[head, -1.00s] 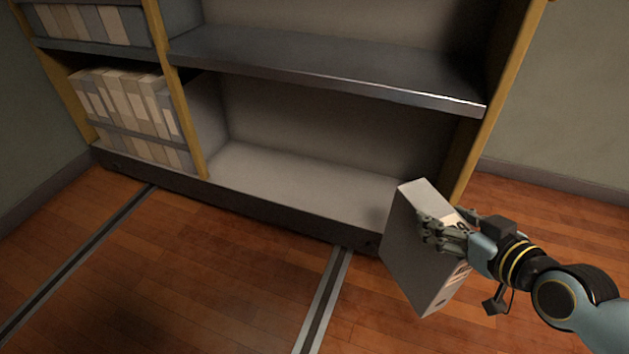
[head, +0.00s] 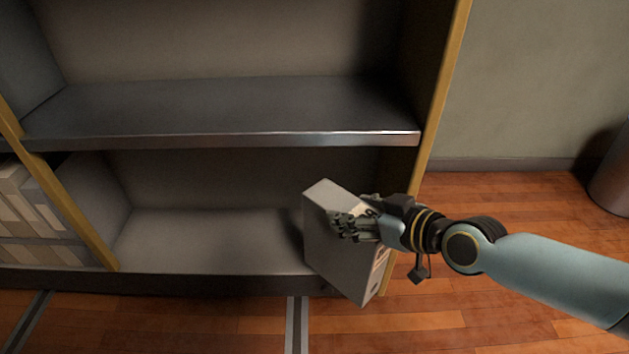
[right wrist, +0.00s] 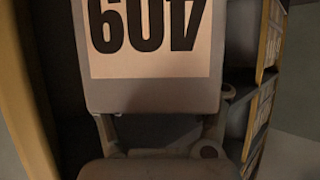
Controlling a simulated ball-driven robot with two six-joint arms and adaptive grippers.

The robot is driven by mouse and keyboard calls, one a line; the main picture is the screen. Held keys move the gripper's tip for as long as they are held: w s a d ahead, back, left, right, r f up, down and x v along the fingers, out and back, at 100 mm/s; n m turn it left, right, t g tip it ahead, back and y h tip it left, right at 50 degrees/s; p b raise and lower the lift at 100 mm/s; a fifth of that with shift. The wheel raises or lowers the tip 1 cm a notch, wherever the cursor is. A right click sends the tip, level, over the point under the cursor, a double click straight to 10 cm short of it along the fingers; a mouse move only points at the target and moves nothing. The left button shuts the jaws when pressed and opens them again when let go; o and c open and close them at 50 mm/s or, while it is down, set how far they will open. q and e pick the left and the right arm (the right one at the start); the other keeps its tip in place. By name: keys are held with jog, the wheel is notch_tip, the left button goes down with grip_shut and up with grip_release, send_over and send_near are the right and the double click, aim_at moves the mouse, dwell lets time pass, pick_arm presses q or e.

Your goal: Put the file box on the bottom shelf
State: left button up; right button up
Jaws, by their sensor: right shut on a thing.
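The file box (head: 338,243) is a pale grey upright box, held tilted in front of the right end of the bottom shelf (head: 215,240) in the head view. My right gripper (head: 352,226) is shut on the upper part of the box. In the right wrist view, a label with large dark digits (right wrist: 150,30) fills the top, upside down. The bottom shelf's open bay is empty and its right end is partly hidden behind the box. I cannot tell whether the box touches the shelf edge. My left gripper is not in view.
A middle shelf board (head: 220,112) with a metal front edge runs above the bay. A yellow upright (head: 440,95) bounds it at right, another (head: 60,195) at left. Pale files (head: 25,205) fill the left bay. A grey bin (head: 612,175) stands at the far right.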

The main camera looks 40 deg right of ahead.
aim_at(319, 185)
jog(key=shift+w+a+r, duration=0.1)
jog(key=shift+w+r, duration=0.1)
jog(key=shift+w, duration=0.3)
jog(key=w, duration=0.5)
jog(key=w+a, duration=0.1)
jog(key=w, duration=0.2)
jog(key=shift+w, duration=0.3)
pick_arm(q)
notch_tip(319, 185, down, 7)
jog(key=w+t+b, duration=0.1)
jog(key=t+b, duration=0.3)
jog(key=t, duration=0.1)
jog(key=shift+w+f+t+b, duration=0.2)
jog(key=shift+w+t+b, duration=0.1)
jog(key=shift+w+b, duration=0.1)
pick_arm(e)
jog(key=x, duration=0.9)
jog(key=shift+w+a+r, duration=0.1)
jog(key=shift+r, duration=0.1)
jog(key=shift+f, duration=0.1)
jog(key=o, duration=1.7)
jog(key=shift+f, duration=0.15)
jog(key=shift+o, duration=0.2)
